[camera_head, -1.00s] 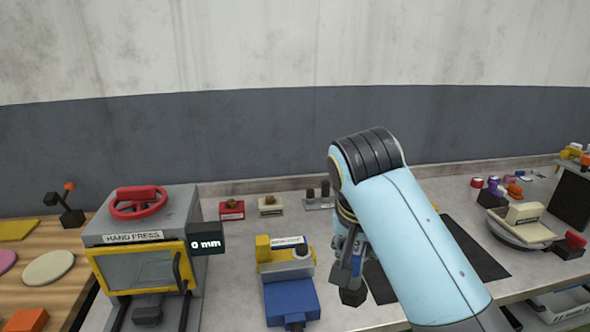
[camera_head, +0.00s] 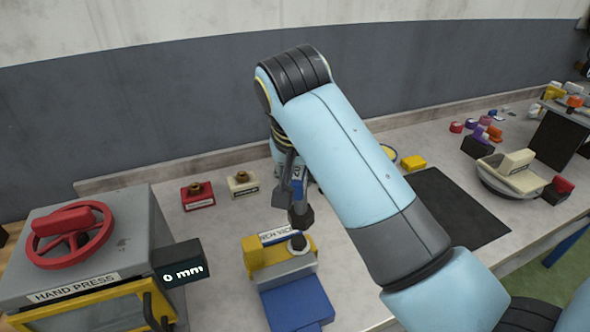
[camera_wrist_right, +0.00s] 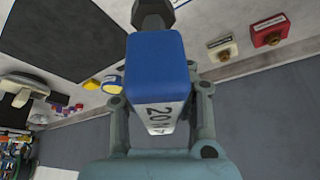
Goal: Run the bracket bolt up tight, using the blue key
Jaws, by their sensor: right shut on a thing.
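The blue key (camera_wrist_right: 155,58) is a blue block with a white face reading "20N" in the right wrist view, with a dark socket end. My right gripper (camera_wrist_right: 160,95) is shut on it. In the head view the key (camera_head: 299,188) points down, its dark end over a grey round bolt head (camera_head: 298,243) on the vice. I cannot tell whether they touch. The vice (camera_head: 284,266) has a yellow jaw, a grey body and a blue base. The bracket is not clearly distinguishable there. My left gripper is out of view.
A hand press (camera_head: 100,255) with a red wheel and a "0 mm" display stands left of the vice. Red (camera_head: 198,198) and cream (camera_head: 242,184) blocks with brass knobs stand behind. A dark mat (camera_head: 455,207) and a round scale-like device (camera_head: 510,178) lie right.

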